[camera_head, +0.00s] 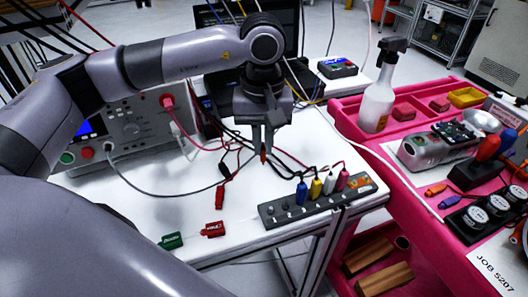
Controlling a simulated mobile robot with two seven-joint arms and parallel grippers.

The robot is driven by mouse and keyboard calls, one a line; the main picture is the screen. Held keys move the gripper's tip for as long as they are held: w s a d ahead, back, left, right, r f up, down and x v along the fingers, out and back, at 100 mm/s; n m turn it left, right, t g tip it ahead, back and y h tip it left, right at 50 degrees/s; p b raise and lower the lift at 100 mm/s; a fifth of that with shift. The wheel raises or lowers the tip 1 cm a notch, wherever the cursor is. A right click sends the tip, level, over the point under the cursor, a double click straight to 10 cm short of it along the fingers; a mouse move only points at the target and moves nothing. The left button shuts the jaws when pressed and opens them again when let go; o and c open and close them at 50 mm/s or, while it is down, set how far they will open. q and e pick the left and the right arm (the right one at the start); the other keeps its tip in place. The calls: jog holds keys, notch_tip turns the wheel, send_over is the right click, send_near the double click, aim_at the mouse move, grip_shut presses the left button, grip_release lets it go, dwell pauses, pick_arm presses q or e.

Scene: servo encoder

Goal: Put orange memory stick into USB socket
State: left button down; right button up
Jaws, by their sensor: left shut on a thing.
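My left gripper (264,150) points straight down above the white table, behind the plug strip. It is shut on a small orange-red thing (263,157). Only its narrow lower end shows between the fingertips, so I cannot tell whether it is the memory stick. A small orange stick-like piece (436,189) lies on the pink cart beside a purple one (449,201). The grey strip (290,212) holds blue, yellow, white and red plugs in a row, with an orange part (360,182) at its right end. I cannot make out which opening is the USB socket. My right gripper is not in view.
The white table (140,207) carries a bench instrument (135,125), loose leads, a red clip (213,229) and a green clip (172,240). The pink cart (398,165) at right holds a spray bottle (378,98) and tools. The table's front left is mostly clear.

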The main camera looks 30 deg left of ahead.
pick_arm(q)
jog(key=w+a+r+n+p, duration=0.2)
jog(key=w+a+n, duration=0.25)
jog(key=n, duration=1.15)
jog(key=w+a+r+n+p, duration=0.25)
jog(key=a+n, duration=0.25)
jog(key=n, duration=1)
jog(key=w+a+n+p, duration=0.1)
jog(key=a+n+p, duration=0.4)
jog(key=n, duration=2.2)
jog(key=a, duration=0.5)
jog(key=shift+a+r+p, duration=0.3)
jog(key=shift+a, duration=0.05)
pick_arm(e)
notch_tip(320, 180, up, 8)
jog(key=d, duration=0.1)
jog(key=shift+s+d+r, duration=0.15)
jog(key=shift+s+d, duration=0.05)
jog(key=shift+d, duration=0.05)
